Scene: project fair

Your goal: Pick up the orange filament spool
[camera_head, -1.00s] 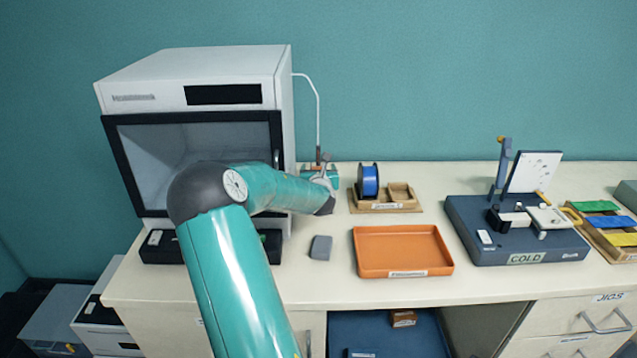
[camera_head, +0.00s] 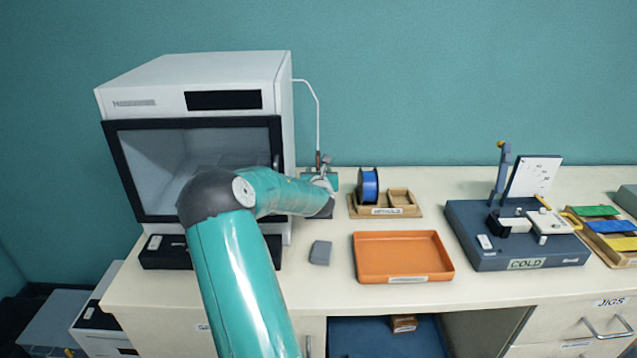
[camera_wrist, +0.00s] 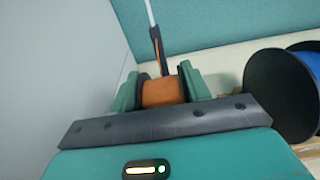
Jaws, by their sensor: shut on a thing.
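The orange filament spool (camera_wrist: 162,93) shows in the wrist view, with orange filament between dark flanges. My gripper (camera_wrist: 162,82) has its two teal fingers on either side of it and is shut on it. In the head view my gripper (camera_head: 320,178) is beside the right side of the white printer, near the back of the counter. The orange spool cannot be made out there behind my arm. An orange strand (camera_wrist: 157,48) rises from the spool towards a white tube.
A blue spool (camera_head: 368,186) stands in a wooden holder (camera_head: 410,211) just right of my gripper. The white printer (camera_head: 200,84) is close on the left, with its white tube (camera_head: 317,110) overhead. A grey block (camera_head: 320,252) and an orange tray (camera_head: 402,236) lie in front.

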